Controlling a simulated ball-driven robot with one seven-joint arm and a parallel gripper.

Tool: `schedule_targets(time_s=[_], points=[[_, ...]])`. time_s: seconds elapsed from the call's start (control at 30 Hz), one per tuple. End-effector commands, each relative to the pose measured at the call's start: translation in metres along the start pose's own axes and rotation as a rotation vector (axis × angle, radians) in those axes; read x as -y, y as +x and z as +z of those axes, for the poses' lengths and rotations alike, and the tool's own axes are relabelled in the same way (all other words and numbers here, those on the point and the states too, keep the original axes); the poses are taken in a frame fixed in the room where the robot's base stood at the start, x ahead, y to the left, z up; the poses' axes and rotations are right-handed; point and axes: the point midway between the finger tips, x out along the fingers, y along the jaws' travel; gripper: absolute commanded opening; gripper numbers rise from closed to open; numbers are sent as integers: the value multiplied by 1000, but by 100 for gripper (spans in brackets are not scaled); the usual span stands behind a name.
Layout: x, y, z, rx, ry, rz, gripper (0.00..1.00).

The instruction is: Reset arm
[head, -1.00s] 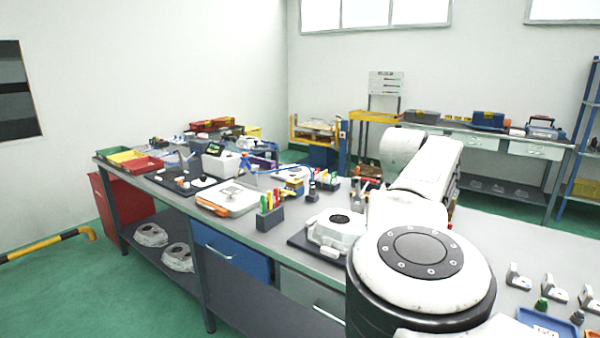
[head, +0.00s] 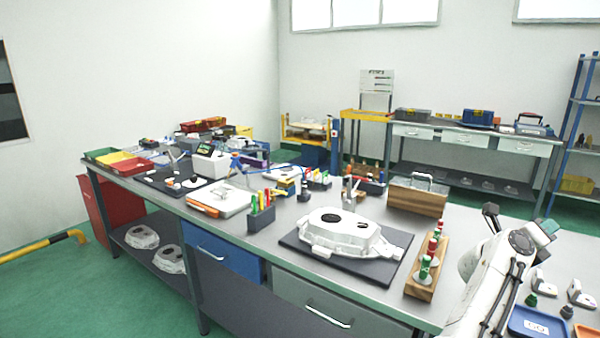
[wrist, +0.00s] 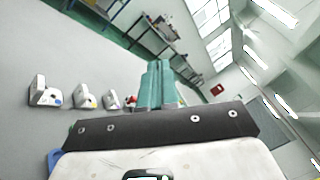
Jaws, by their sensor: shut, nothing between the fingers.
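My gripper (head: 546,229) is at the lower right of the head view, with my white arm folded below it. Its teal fingers also show in the wrist view (wrist: 158,84), upright and pressed together with nothing between them. The gripper is raised over the right part of the workbench (head: 462,228), apart from the objects there. A white casting (head: 342,232) lies on a dark mat (head: 300,247) left of my arm. A wooden stand (head: 421,284) with red and green gauges stands between the mat and my arm.
Small metal brackets (wrist: 45,95) stand in a row on the bench, near a blue tray (head: 536,322). A wooden box (head: 417,200) stands behind the gauge stand. A pen holder (head: 260,219) and a white-and-orange case (head: 219,201) are farther left. The back bench is beyond.

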Motion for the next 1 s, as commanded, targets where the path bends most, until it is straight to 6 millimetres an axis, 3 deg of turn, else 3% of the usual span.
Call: schedule_targets(time_s=[0.1,0.2,0.33,0.47,0.57,0.73,0.87,1.0], points=[[18,-2,0,252,-239,-136,0],[18,-21,6,467,-446,-204,0],[-4,-62,7,746,-724,-237,0],[-45,-116,-12,1014,-1002,-208,0],[-80,-161,-43,1211,-1211,-146,0],[-128,-237,-120,1498,-1520,18,0],[-147,-290,-190,1678,-1717,180,0],[-149,-345,-270,1847,-1898,390,0]])
